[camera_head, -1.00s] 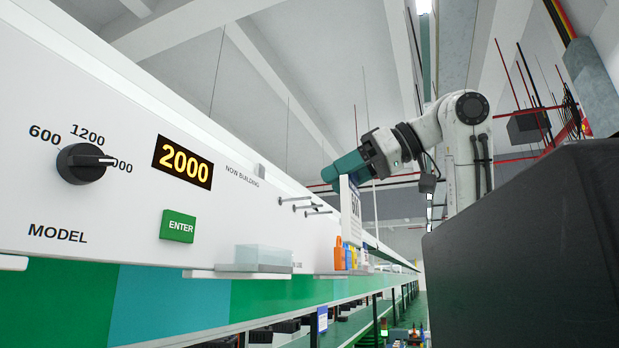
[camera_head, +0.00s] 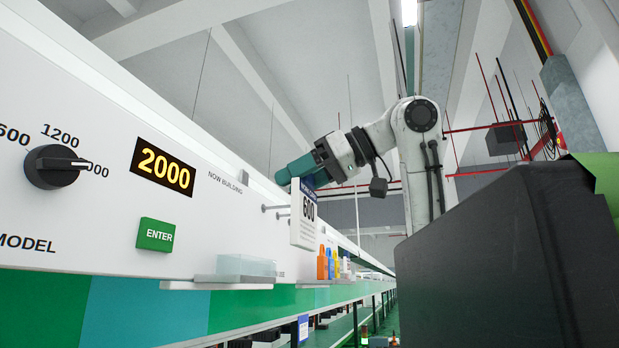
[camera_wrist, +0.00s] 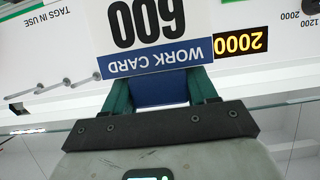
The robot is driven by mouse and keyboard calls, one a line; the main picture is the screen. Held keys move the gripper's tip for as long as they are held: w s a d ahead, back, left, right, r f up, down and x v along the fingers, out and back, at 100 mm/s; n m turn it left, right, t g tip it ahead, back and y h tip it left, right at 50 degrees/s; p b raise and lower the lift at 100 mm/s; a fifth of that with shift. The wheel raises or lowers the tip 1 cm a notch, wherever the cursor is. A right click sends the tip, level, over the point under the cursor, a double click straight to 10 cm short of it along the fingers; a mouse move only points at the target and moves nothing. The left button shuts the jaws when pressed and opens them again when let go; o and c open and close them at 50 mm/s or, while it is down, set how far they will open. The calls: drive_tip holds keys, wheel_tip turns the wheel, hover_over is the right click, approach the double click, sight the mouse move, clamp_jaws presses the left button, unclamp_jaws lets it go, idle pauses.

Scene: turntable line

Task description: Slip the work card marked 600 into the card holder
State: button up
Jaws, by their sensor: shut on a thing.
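The white work card marked 600 (camera_head: 304,217) hangs upright below my gripper (camera_head: 293,178), near the white panel. In the wrist view the card (camera_wrist: 145,30) appears upside down, with a blue "WORK CARD" band. My gripper (camera_wrist: 160,86) is shut on its blue end, one teal finger at each side. A clear, open-looking box (camera_head: 246,266) sits on a small ledge of the panel, left of and below the card in the head view. I cannot tell for certain whether this box is the card holder.
Metal pegs (camera_head: 275,208) stick out of the panel beside the card. Orange, blue and yellow tags (camera_head: 328,263) stand on a ledge beyond it. The display (camera_head: 163,167) reads 2000, with a model knob (camera_head: 53,167) and green ENTER button (camera_head: 155,234) nearby.

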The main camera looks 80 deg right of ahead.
drive_tip(key=shift+w+d+p, duration=0.25)
drive_tip(key=shift+w+d, duration=0.15)
drive_tip(key=shift+w, duration=1.3)
drive_tip(key=shift+w+d+p, duration=0.2)
drive_tip(key=shift+w+d, duration=0.15)
drive_tip(key=shift+w, duration=1.3)
drive_tip(key=shift+w+d+p, duration=0.25)
drive_tip(key=shift+w+d, duration=0.15)
drive_tip(key=shift+w, duration=1.3)
drive_tip(key=shift+w+f, duration=0.15)
drive_tip(key=shift+f, duration=0.15)
drive_tip(key=shift+f+b, duration=1.5)
drive_tip(key=shift+f, duration=0.1)
drive_tip(key=o, duration=1.5)
drive_tip(key=b+v, duration=0.2)
drive_tip(key=v, duration=0.8)
drive_tip(key=shift+s, duration=0.45)
